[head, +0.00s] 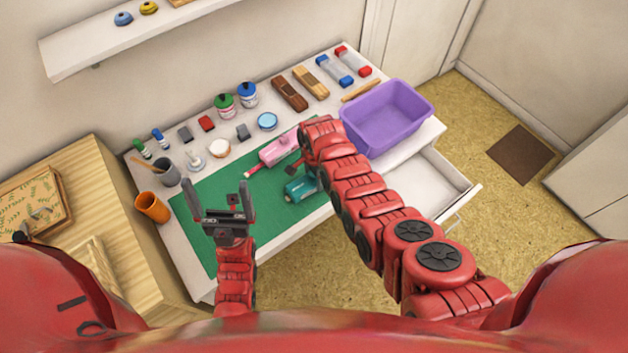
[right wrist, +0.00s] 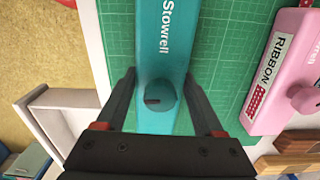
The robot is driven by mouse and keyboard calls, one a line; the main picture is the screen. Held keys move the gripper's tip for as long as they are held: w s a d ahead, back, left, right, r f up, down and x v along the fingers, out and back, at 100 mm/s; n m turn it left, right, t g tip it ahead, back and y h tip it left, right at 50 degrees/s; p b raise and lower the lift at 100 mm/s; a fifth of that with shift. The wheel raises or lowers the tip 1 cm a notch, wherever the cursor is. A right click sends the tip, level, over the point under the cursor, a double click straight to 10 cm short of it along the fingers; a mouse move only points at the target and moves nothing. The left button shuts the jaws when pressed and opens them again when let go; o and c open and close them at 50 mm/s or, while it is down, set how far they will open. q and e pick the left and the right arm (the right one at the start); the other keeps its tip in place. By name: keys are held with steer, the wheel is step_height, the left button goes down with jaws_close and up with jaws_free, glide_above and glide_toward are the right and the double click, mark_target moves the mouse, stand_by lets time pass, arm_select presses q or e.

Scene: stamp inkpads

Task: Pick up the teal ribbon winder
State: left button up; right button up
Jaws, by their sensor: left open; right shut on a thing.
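The teal ribbon winder (head: 299,190) lies on the green cutting mat (head: 215,225), near its right front part in the head view. In the right wrist view its teal body (right wrist: 165,40), printed "Stowrell", and its round knob show between the fingers. My right gripper (right wrist: 160,69) is shut on the winder; in the head view my right arm hides part of both. My left gripper (head: 217,185) is open and empty above the left part of the mat.
A pink ribbon winder (head: 278,151) lies beside the teal one. A purple bin (head: 386,118) stands at the right, above an open drawer (head: 428,190). An orange cup (head: 152,207) is at the left edge.

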steer(key=c, duration=0.3)
steer(key=shift+r, duration=0.1)
